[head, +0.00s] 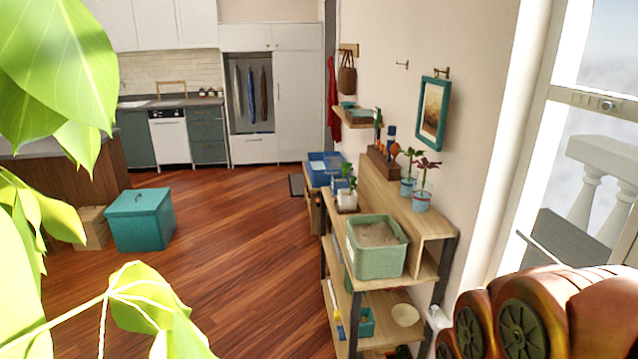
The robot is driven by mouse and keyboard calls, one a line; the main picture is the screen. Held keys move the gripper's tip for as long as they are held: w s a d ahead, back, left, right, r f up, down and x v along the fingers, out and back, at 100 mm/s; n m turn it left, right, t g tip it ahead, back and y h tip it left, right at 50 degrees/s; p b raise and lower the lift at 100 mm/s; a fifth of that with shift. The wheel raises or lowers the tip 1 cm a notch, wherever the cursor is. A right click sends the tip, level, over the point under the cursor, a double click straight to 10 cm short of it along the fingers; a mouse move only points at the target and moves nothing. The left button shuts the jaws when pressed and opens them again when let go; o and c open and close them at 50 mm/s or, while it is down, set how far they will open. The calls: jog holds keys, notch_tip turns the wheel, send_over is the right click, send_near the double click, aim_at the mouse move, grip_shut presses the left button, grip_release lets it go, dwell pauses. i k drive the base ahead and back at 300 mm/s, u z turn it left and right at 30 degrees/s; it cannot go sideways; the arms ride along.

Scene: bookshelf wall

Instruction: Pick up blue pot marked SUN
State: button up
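Two small light-blue pots stand close together on the raised wooden top of the shelf unit at the right in the head view. The rear blue pot (407,187) holds a green plant. The front blue pot (421,202) holds a plant with dark reddish leaves and has a pale mark on its front. Any lettering is too small to read, so I cannot tell which is marked SUN. Copper-coloured links of my arm fill the bottom right corner, well in front of the pots. My gripper's fingers do not show.
A green tub of soil (376,262) stands on the shelf unit (447,243) in front of the pots. A white pot (347,200) and a blue crate (323,166) are farther back. Large leaves cover the left side. The wooden floor (240,250) is clear beside a teal box (140,220).

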aim_at(340, 183)
jog(key=u, duration=0.5)
jog(key=i, duration=1.35)
jog(key=u, duration=0.55)
jog(key=i, duration=1.9)
jog(key=z, duration=0.9)
jog(key=i, duration=1.25)
jog(key=z, duration=0.55)
